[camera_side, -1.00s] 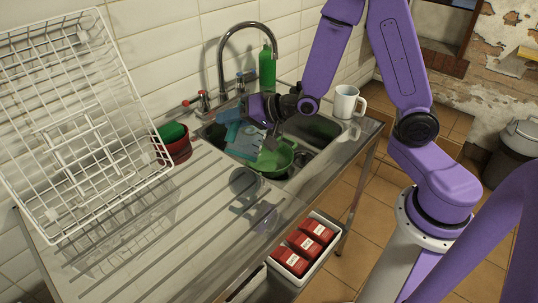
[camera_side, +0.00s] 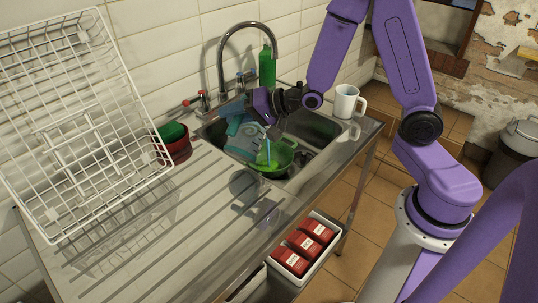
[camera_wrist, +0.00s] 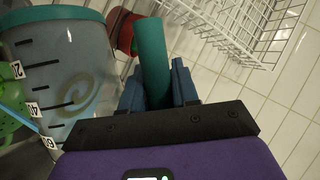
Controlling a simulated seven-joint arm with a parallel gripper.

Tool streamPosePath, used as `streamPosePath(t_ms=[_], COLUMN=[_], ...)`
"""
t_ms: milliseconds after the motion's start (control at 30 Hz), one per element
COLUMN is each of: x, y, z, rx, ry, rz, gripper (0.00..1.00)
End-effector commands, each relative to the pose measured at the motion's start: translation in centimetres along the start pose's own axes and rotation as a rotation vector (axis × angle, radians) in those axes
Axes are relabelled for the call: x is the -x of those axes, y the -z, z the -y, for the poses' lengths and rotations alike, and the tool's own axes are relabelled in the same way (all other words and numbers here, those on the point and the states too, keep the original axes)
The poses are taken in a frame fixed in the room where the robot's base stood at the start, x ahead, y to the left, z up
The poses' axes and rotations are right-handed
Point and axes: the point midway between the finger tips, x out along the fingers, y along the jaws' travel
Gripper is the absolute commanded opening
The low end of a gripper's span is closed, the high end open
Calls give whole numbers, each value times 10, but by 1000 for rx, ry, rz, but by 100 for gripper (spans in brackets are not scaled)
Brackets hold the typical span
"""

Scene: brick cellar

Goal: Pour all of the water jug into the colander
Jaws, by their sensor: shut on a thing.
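The water jug (camera_side: 240,142) is clear with a teal rim and handle, and is held tilted over the sink. My gripper (camera_wrist: 155,85) is shut on its teal handle (camera_wrist: 153,55), with a blue finger on each side. In the side view my gripper (camera_side: 236,112) is above the jug. A thin bluish stream falls from the jug into the green colander (camera_side: 280,158), which sits in the sink below. The jug's marked wall (camera_wrist: 75,75) fills the left of the wrist view, and a piece of the colander (camera_wrist: 10,100) shows at the edge. How much water is left is unclear.
A white dish rack (camera_side: 82,125) stands left, beside a red pot (camera_side: 180,150). The tap (camera_side: 220,62) arches behind the sink, near a green bottle (camera_side: 267,68). A white mug (camera_side: 346,101) stands right. A clear glass-like item (camera_side: 243,182) is on the drainboard.

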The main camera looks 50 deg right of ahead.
Motion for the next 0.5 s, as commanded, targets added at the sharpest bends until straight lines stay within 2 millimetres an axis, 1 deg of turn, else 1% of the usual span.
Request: streamPosePath(t_ms=[500], x=[1], y=[4], z=[1], rx=[-28], ry=[16], rz=[4], gripper=[0])
